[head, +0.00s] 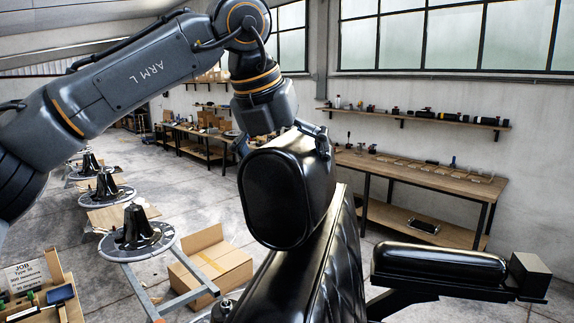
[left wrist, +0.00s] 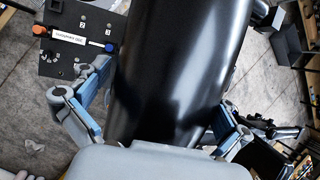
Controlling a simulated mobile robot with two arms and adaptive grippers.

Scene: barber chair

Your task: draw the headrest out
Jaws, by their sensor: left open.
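The headrest (head: 285,195) is a glossy black rounded pad at the top of the barber chair's black ribbed backrest (head: 335,270). My left gripper (head: 284,142) comes down over the headrest's top, with its fingers spread to either side. In the left wrist view the headrest (left wrist: 175,60) runs between the open fingers of the left gripper (left wrist: 163,100). Whether either finger touches the pad I cannot tell. The headrest's lower joint with the backrest is mostly hidden. My right gripper is not in view.
A black armrest (head: 440,262) with a dark box (head: 530,275) at its end juts out right. A dark switch panel (left wrist: 75,45) shows in the left wrist view. A cardboard box (head: 215,265) and a workbench (head: 420,180) stand beyond. Some floor between is clear.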

